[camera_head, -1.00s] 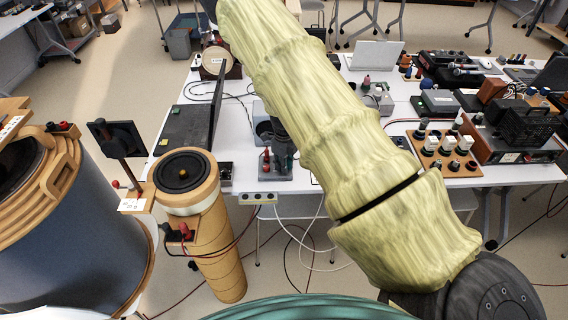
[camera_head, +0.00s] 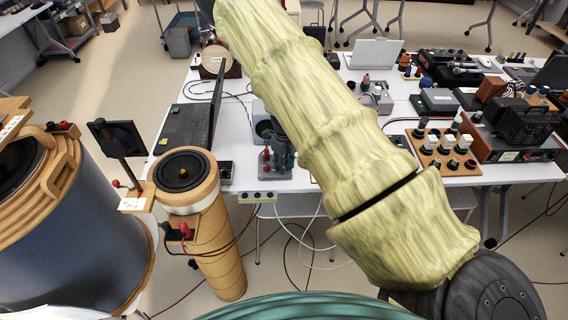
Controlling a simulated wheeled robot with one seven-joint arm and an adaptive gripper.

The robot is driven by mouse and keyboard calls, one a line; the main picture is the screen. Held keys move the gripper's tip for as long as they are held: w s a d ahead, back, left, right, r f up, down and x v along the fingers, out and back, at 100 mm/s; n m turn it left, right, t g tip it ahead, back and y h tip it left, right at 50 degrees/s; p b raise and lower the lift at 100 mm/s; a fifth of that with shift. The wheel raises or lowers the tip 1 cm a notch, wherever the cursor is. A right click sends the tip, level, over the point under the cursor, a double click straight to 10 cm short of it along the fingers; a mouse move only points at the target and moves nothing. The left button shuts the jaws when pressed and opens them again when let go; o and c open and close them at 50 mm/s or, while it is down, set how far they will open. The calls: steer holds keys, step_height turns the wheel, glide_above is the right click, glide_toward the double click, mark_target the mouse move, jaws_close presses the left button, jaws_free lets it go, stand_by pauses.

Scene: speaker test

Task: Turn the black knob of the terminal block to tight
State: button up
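A small grey block (camera_head: 274,171) with red posts on it stands near the front edge of the white table, left of my arm. Dark grey parts at the end of my arm, seemingly my gripper (camera_head: 279,142), show right behind and above this block. The yellow-sleeved arm covers much of this area, so the fingers and any contact are unclear. A black knob on this block cannot be made out. Another terminal block (camera_head: 177,233) with red and black posts sits on the side of the wooden column speaker. Which block the task means cannot be told.
A large blue-grey speaker (camera_head: 85,250) stands at left. Cables hang below a socket strip (camera_head: 257,197) at the table's front edge.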

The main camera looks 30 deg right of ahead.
steer(key=shift+w+a+r, duration=0.1)
steer(key=shift+r, duration=0.25)
step_height(320, 180, up, 11)
steer(key=shift+r, duration=0.15)
stand_by(0.3)
stand_by(0.5)
steer(key=s+a+f+n+g+h+b, duration=0.1)
steer(key=s+a+f+n, duration=0.2)
steer(key=s+f+n, duration=0.8)
steer(key=s+a+f+n+g+h+b, duration=0.1)
steer(key=s+a+f+n+h, duration=0.15)
steer(key=s+f+n, duration=0.7)
steer(key=s+a+f+n+t+y, duration=0.1)
steer(key=s+a+n, duration=0.5)
steer(key=s, duration=0.3)
steer(key=s+a+f+n+t+y+b, duration=0.1)
steer(key=s+a+f+n+y, duration=0.1)
steer(key=s+a+n, duration=0.4)
steer(key=s+a, duration=0.2)
steer(key=s, duration=0.2)
steer(key=shift+a, duration=0.35)
steer(key=shift+n+y, duration=0.25)
